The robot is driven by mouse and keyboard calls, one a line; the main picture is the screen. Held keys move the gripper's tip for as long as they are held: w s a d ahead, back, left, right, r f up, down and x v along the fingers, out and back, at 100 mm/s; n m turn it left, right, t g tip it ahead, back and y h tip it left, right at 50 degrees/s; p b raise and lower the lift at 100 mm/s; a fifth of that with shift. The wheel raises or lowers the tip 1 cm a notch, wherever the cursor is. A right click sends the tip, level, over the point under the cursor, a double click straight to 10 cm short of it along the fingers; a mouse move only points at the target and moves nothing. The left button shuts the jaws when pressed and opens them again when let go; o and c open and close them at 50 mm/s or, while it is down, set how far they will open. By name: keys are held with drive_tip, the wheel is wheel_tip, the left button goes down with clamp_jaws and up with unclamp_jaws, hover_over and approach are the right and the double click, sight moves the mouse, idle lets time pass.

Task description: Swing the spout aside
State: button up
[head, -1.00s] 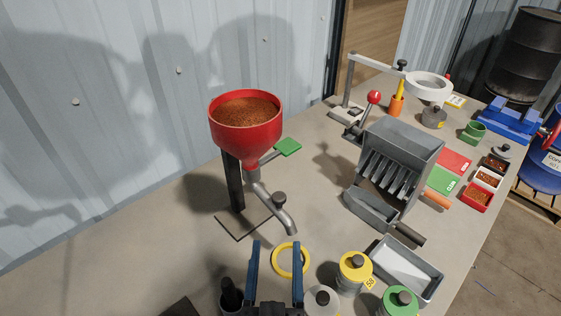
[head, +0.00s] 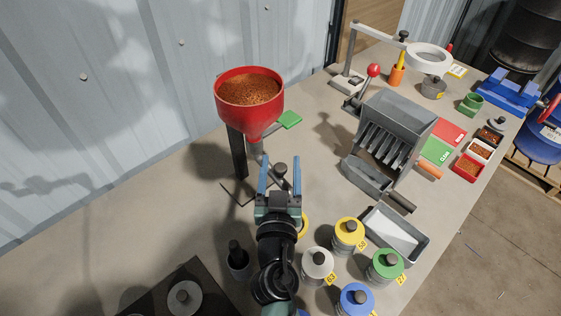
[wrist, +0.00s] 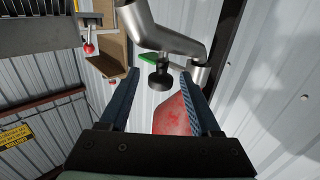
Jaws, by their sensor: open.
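The red hopper (head: 250,112), full of copper-coloured granules, stands on a dark post (head: 237,152) at the back left of the bench. The grey metal spout under it is mostly hidden by my gripper in the head view; in the wrist view the spout (wrist: 160,32) crosses the upper middle. Its dark round knob (head: 280,169) shows between my fingers in the head view, and the knob (wrist: 159,77) also sits between the fingertips in the wrist view. My gripper (head: 281,174) is open, one blue finger on each side of the knob, with no clear contact.
Lidded tins, such as the yellow one (head: 348,233), stand at the front right. A grey slotted riffle box (head: 397,125) and a tray (head: 396,237) are to the right.

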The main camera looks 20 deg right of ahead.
clamp_jaws()
idle(0.4)
idle(1.1)
